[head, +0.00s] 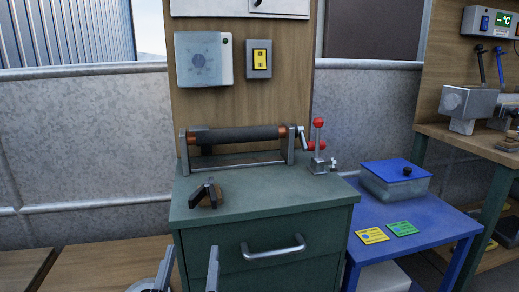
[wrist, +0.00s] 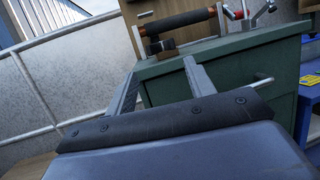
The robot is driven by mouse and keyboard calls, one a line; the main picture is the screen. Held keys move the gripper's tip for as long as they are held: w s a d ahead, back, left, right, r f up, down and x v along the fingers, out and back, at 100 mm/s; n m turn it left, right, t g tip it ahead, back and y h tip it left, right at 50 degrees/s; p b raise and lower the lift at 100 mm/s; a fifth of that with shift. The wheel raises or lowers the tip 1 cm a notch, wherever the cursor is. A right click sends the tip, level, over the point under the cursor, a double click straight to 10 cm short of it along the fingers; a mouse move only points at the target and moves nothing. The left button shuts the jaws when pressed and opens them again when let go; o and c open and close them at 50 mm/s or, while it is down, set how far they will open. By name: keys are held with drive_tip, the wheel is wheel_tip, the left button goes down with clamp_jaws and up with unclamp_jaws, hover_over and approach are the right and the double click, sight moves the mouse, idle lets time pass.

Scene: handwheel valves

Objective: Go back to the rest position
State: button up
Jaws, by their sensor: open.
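My gripper (head: 190,252) is at the bottom edge of the head view, in front of the green cabinet (head: 265,204). Its two fingers stand well apart with nothing between them. In the wrist view the open fingers (wrist: 161,68) point toward the cabinet's left front corner, and they look clear of it. A dark roller (head: 232,135) in a metal frame stands at the back of the cabinet top. A small dark angled block (head: 207,194) sits in front of it. No handwheel can be made out with certainty.
A red-knobbed lever (head: 318,145) stands at the cabinet top's right. The drawer handle (head: 273,248) sticks out in front. A blue table (head: 440,234) with a blue-lidded box (head: 395,184) stands right. A low wooden surface (head: 90,262) lies left.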

drive_tip(key=b+x, duration=0.1)
drive_tip(key=x, duration=0.9)
drive_tip(key=shift+w+d, duration=0.1)
drive_tip(key=shift+w, duration=0.05)
wheel_tip(320, 180, up, 9)
drive_tip(key=p, duration=0.8)
drive_tip(key=shift+w, duration=0.1)
drive_tip(key=shift+r, duration=0.1)
